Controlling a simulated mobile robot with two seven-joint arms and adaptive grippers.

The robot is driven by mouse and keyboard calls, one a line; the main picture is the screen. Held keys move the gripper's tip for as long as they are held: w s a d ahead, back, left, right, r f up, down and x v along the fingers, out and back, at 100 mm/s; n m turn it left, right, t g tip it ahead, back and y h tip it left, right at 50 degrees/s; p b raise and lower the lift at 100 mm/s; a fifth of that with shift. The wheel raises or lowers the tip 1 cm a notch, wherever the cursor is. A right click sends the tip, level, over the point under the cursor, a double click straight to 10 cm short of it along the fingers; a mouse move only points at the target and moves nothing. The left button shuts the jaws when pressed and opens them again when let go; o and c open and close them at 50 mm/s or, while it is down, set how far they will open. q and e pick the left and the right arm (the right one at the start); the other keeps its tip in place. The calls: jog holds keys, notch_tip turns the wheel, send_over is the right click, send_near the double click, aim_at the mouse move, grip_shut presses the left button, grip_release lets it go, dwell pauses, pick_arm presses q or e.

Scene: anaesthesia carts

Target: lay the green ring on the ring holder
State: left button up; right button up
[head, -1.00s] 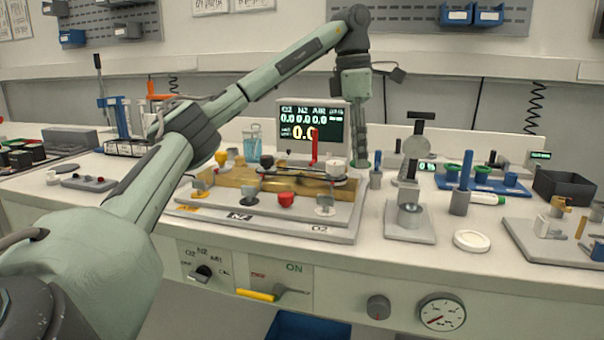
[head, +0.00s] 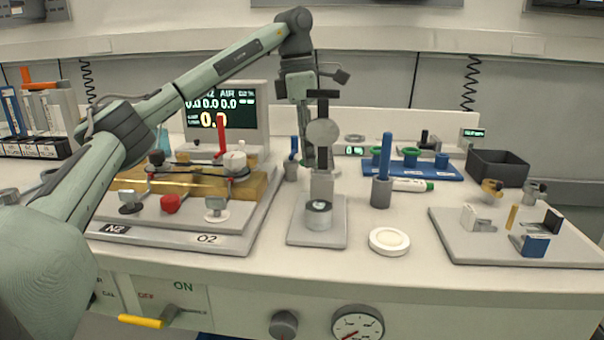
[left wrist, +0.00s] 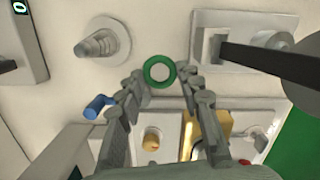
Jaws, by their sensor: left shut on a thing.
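My left gripper (head: 306,160) hangs at mid-bench behind the press-like stand, which partly hides it. In the left wrist view its fingertips (left wrist: 160,76) are closed on a green ring (left wrist: 146,72), held above the bench. The ring is not clearly visible in the head view. A blue tray (head: 452,174) at the back right has blue stands; two carry green rings (head: 408,153), and the right-hand one looks bare. I cannot tell for certain which item is the ring holder. My right gripper is not in view.
The press-like stand (head: 318,236) stands in front of the gripper. A grey cup with a blue rod (head: 381,192), a white round lid (head: 389,241) and a black box (head: 497,167) stand to the right. The gas block's board (head: 160,235) fills the left.

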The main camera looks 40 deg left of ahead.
aim_at(308, 187)
pick_arm(q)
jog(key=shift+f, duration=2.4)
jog(key=shift+f, duration=0.1)
jog(key=o, duration=0.5)
